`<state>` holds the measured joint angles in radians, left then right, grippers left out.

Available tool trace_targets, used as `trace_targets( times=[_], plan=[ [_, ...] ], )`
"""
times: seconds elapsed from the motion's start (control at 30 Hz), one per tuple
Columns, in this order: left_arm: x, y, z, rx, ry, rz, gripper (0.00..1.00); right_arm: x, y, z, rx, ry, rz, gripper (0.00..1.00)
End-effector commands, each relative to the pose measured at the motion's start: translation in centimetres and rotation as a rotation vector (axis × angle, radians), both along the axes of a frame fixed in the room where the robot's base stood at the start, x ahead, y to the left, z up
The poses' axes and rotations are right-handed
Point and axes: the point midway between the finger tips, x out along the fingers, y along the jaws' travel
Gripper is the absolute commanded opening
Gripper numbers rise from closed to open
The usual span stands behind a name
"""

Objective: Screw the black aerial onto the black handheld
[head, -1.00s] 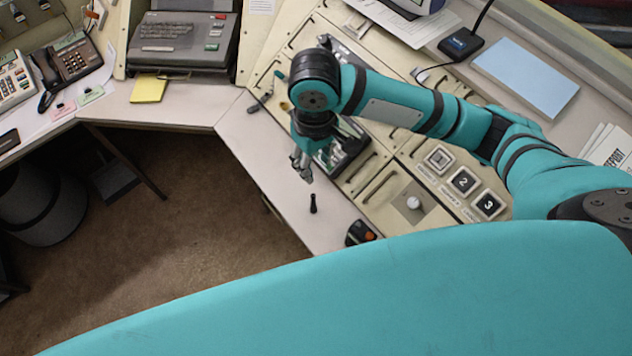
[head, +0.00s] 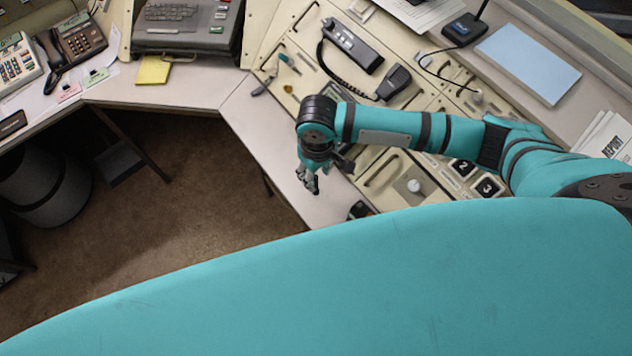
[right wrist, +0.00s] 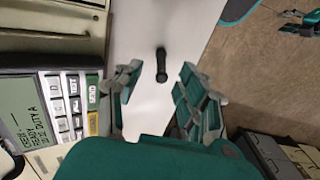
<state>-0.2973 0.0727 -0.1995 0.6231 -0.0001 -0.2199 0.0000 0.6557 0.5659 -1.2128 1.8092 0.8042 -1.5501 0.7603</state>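The small black aerial (right wrist: 161,65) appears to stand upright on the pale desk ledge in the right wrist view. My right gripper (right wrist: 160,82) is open, its fingers on either side of the aerial in that view; I see no contact. In the head view my right gripper (head: 309,181) is low over the ledge and hides the aerial. A black device with an orange part (head: 361,210) stands at the ledge, partly hidden by my body; I cannot tell whether it is the handheld. Part of my left gripper (right wrist: 298,24) seems to show at the right wrist view's top right corner.
A black radio unit (head: 352,46) with a coiled cord and microphone (head: 394,81) lies on the console panel. A keypad unit with a screen (right wrist: 50,105) is beside the ledge. The ledge's front edge drops to the floor (head: 200,190).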

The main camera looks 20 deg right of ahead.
Motion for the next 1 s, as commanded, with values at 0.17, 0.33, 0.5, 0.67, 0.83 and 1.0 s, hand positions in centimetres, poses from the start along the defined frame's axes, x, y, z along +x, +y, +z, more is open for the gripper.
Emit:
trace_targets(
  times=[0.17, 0.33, 0.5, 0.67, 0.83, 1.0],
  plan=[
    [-1.1, 0.5, -0.1, 0.007, 0.017, -0.002, 0.4, 0.0, 0.0, -0.1, 0.0, 0.0, 0.001, 0.39],
    [-1.1, 0.7, 0.0, 0.01, 0.017, -0.002, 0.4, 0.0, 0.0, -0.2, 0.0, 0.001, 0.0, 0.39],
    [-0.7, 0.7, 0.9, 0.009, 0.011, -0.002, 0.4, 0.1, 0.2, -2.3, -0.002, 0.002, 0.0, 0.39],
    [-0.2, 0.7, 1.1, 0.008, 0.003, -0.002, 0.4, 0.1, 0.2, -4.6, 0.0, 0.001, -0.001, 0.39],
    [-0.1, 0.6, 1.1, 0.008, 0.001, -0.002, 0.4, 0.1, 0.2, -5.3, 0.0, -0.001, 0.001, 0.39],
    [-0.1, 0.6, 1.1, 0.008, 0.001, -0.003, 0.4, 0.1, 0.2, -5.3, 0.0, -0.001, 0.001, 0.39]
  ],
)
